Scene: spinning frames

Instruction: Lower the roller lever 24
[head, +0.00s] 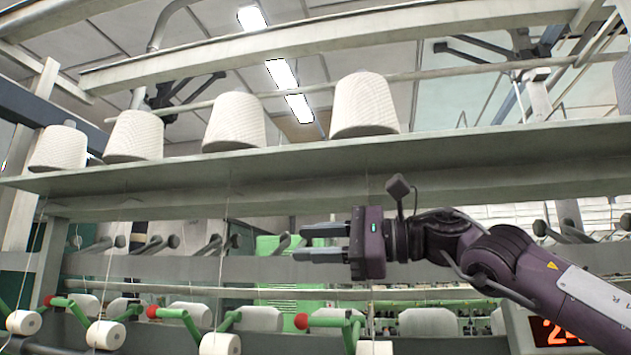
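White rollers, such as this one (220,344), sit by the green arms. No number shows on the levers, so I cannot tell which is 24. My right gripper (300,243) reaches in from the right, fingers pointing left, parted and empty. In the picture it is above the right-hand red knob, apart from it. My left gripper is not in view.
A long grey shelf (300,165) with white yarn cones (235,122) runs above my gripper. A grey rail (180,268) with dark pegs crosses behind it. Thin threads hang down from the shelf. A red-lit display (560,332) is at the lower right, partly behind my arm.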

